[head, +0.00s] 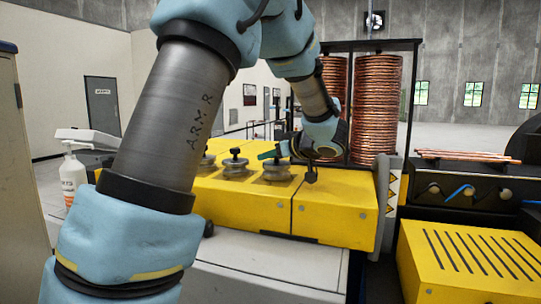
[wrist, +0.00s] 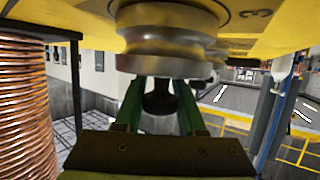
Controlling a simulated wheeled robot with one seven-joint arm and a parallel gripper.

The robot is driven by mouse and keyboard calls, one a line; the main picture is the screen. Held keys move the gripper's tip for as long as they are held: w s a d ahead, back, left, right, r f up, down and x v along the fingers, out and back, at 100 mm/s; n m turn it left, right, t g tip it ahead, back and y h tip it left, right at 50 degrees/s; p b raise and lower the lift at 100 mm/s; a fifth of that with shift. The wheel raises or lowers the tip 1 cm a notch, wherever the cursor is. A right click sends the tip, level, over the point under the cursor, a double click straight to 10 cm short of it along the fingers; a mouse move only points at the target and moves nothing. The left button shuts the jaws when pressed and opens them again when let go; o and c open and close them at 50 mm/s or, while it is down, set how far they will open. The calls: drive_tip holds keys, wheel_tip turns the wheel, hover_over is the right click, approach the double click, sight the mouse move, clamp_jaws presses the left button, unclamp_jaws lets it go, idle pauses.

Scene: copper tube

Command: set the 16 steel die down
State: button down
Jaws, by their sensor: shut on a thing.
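The steel die is a round grey grooved disc with a black knob. In the wrist view the die (wrist: 165,48) shows upside down against the yellow machine top, with its knob (wrist: 160,103) between two green fingers. In the head view the die (head: 277,171) is at the yellow top, in line with other dies. My gripper (wrist: 160,92) is shut on the knob; in the head view my gripper (head: 274,153) reaches in from the right, above the die. I cannot tell whether the die rests on the top or hangs just above it. No number on it is readable.
Similar dies stand to its left, one (head: 235,163) close by. A black knobbed part (head: 311,172) is to its right on the yellow machine (head: 335,215). Copper coils (head: 377,105) stand behind, near my wrist. A spray bottle (head: 72,175) is at the far left.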

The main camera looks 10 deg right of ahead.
idle(0.3)
drive_tip(key=c, duration=0.9)
unclamp_jaws()
drive_tip(key=shift+f, duration=0.2)
drive_tip(key=shift+c, duration=0.2)
drive_tip(key=o, duration=0.4)
drive_tip(key=shift+o, duration=0.2)
drive_tip(key=shift+s+r, duration=0.15)
drive_tip(key=shift+r, duration=0.05)
drive_tip(key=b+v, duration=0.2)
drive_tip(key=v, duration=0.9)
drive_tip(key=shift+s+d+r+b, duration=0.15)
drive_tip(key=shift+s+b, duration=0.2)
